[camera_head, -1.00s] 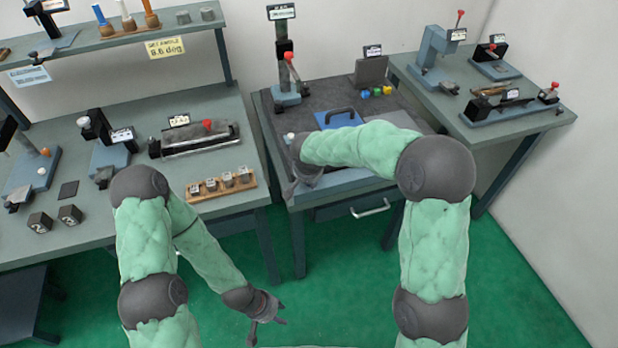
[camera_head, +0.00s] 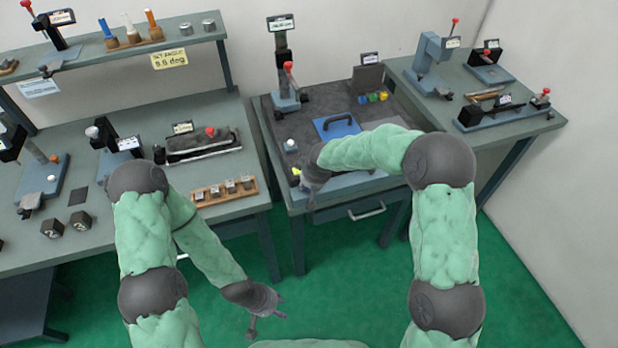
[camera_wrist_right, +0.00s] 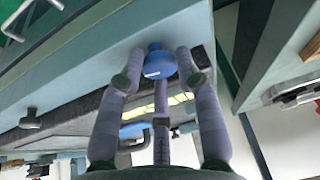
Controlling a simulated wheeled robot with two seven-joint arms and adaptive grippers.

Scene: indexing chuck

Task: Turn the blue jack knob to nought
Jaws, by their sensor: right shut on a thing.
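The blue jack knob (camera_wrist_right: 159,64) shows in the right wrist view at the edge of a blue-grey bench piece, with a pale mark on its face. My right gripper (camera_wrist_right: 160,60) has one finger on each side of the knob and is shut on it. In the head view my right gripper (camera_head: 310,192) is at the front left of the middle bench, and the knob is hidden there. The knob's reading cannot be made out. My left gripper (camera_head: 267,316) hangs over the green floor with its fingers apart and empty.
The middle bench holds a blue plate with a handle (camera_head: 337,125), a red-topped stand (camera_head: 287,95) and a white knob (camera_head: 290,145). A drawer handle (camera_head: 367,211) sticks out below. A yellow "set angle" sign (camera_head: 170,59) hangs from the left shelf.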

